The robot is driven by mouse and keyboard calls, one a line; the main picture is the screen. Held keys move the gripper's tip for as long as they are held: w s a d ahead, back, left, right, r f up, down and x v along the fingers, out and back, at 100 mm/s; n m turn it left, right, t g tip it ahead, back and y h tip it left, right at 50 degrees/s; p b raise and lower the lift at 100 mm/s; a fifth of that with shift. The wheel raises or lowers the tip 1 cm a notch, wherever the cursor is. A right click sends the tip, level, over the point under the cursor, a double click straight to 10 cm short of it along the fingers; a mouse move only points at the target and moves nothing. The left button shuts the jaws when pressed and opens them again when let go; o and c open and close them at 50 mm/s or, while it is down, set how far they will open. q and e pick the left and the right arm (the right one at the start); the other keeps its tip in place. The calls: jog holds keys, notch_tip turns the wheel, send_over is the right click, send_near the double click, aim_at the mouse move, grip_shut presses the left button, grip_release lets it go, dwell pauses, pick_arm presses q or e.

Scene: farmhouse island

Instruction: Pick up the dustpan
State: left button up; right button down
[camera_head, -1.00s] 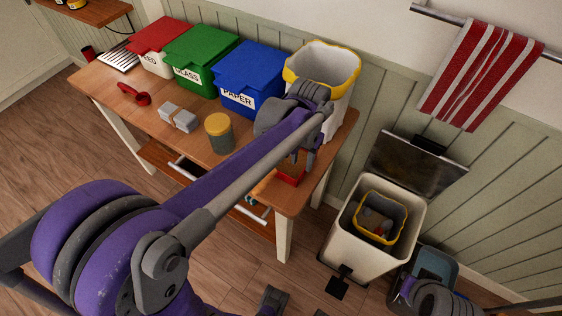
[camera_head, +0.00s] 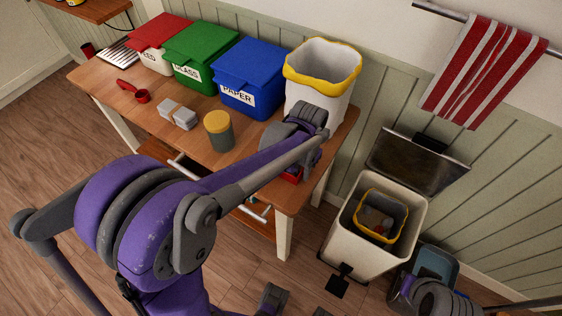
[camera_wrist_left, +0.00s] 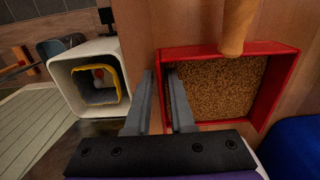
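The dustpan (camera_wrist_left: 277,47) is a red open tray with a wooden handle (camera_wrist_left: 237,25). It lies on the wooden table and is full of brown granules (camera_wrist_left: 228,90). In the head view only a small red part (camera_head: 292,175) shows below my left wrist. My left gripper (camera_wrist_left: 160,75) is open, its two fingers apart at the dustpan's left wall in the wrist view. One finger is on the outer side of that wall and the other over the inside. Contact is not clear. My right arm (camera_head: 440,297) shows at the bottom right; its fingers cannot be made out.
The table (camera_head: 98,80) also bears red, green and blue lidded bins (camera_head: 250,75), a white bin with a yellow liner (camera_head: 320,70), a yellow-lidded jar (camera_head: 219,131), grey blocks (camera_head: 177,114) and a red scoop (camera_head: 133,91). An open pedal bin (camera_head: 345,245) stands right of the table.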

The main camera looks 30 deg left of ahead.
pick_arm(q)
grip_shut()
dwell(1.1)
